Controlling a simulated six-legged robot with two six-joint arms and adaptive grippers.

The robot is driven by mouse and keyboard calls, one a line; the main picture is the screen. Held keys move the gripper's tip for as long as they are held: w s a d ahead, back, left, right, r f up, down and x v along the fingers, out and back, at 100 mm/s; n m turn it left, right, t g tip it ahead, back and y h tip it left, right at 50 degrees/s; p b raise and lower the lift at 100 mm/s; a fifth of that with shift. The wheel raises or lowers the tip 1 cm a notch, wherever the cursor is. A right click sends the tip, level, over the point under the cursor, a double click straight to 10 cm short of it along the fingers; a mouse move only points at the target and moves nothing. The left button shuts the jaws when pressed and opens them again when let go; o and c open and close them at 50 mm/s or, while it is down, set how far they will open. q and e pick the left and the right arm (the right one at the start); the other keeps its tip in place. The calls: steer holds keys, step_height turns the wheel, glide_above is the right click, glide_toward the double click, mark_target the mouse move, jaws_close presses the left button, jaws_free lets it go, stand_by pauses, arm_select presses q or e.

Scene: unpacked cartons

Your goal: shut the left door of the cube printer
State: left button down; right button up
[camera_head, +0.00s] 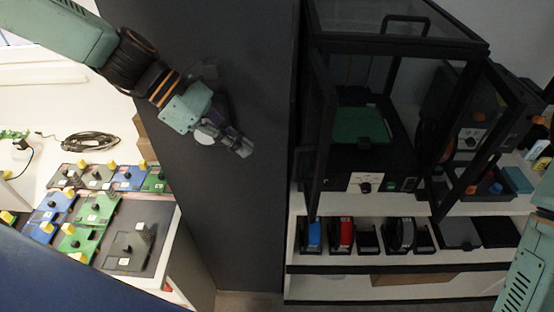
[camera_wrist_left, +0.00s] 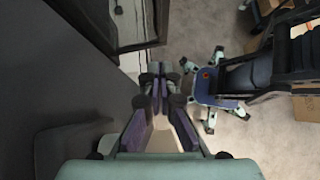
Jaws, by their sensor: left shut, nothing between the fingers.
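The cube printer (camera_head: 398,38) is a black-framed box with clear panels on a white shelf at the right of the head view. Its left door (camera_head: 319,135) stands open toward me, seen nearly edge-on. Its right door (camera_head: 472,140) is also swung open. A green plate (camera_head: 360,125) shows inside. My left gripper (camera_head: 243,148) is shut and empty, in front of the dark panel, left of the left door and apart from it. In the left wrist view its closed fingers (camera_wrist_left: 158,78) point ahead over the floor. My right gripper is out of view; only my right arm shows.
A tall dark grey panel (camera_head: 215,60) stands between the left bench and the shelf. Several spools, including a blue one (camera_head: 314,236) and a red one (camera_head: 341,233), stand on a lower shelf. Blue and green boards (camera_head: 90,215) lie at left. The wrist view shows open floor (camera_wrist_left: 260,140).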

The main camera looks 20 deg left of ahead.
mark_target(295, 172)
arm_select(q)
steer(key=shift+w+d+f+b, duration=0.2)
steer(key=shift+d+f+b, duration=0.25)
steer(key=shift+d, duration=0.65)
steer(key=shift+w+d+f+b, duration=0.15)
steer(key=shift+d+f+b, duration=0.3)
steer(key=shift+d, duration=0.7)
steer(key=shift+w+d+f+b, duration=0.2)
steer(key=shift+d+f+b, duration=0.25)
steer(key=shift+d, duration=0.65)
steer(key=shift+w+d, duration=0.15)
